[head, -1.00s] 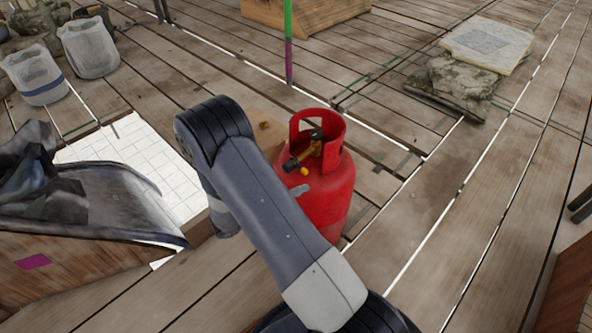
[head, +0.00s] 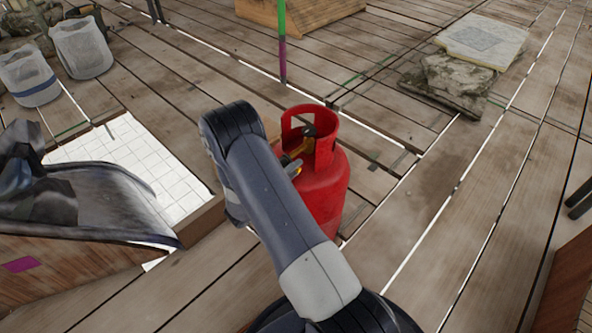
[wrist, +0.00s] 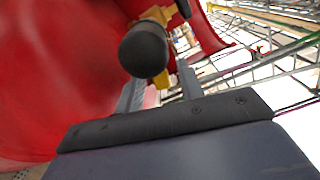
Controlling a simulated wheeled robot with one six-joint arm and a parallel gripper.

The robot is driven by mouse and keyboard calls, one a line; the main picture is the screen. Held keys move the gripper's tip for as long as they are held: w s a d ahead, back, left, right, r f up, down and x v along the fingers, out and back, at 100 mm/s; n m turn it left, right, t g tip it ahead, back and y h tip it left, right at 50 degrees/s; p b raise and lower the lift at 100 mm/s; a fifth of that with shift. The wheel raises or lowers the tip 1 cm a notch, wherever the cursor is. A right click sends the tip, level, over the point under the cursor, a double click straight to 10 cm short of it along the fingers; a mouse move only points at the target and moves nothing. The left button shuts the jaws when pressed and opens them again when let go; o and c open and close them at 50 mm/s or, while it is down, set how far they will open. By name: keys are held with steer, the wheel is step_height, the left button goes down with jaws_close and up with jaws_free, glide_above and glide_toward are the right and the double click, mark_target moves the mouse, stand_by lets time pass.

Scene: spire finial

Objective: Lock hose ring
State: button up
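A red gas cylinder (head: 322,187) stands upright on the planks, with a collar around its yellow valve (head: 297,160). My arm covers the cylinder's left side and hides my gripper in the head view. In the wrist view, my gripper (wrist: 158,85) has two grey fingers apart, with a black rounded knob (wrist: 145,50) in front of them and part of the yellow valve (wrist: 160,76) between or behind them. I cannot tell whether the fingers touch the valve. The red cylinder wall (wrist: 60,70) fills the left. I cannot clearly make out the hose ring.
A white tiled panel (head: 130,160) and a grey tarp (head: 100,205) lie left of my arm. A green and purple pole (head: 282,45) stands behind the cylinder. Planks to its right are open, up to a stone slab (head: 480,45) on rubble.

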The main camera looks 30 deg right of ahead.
steer(key=shift+w+d, duration=0.2)
steer(key=shift+d, duration=0.4)
steer(key=shift+c, duration=0.6)
jaws_close()
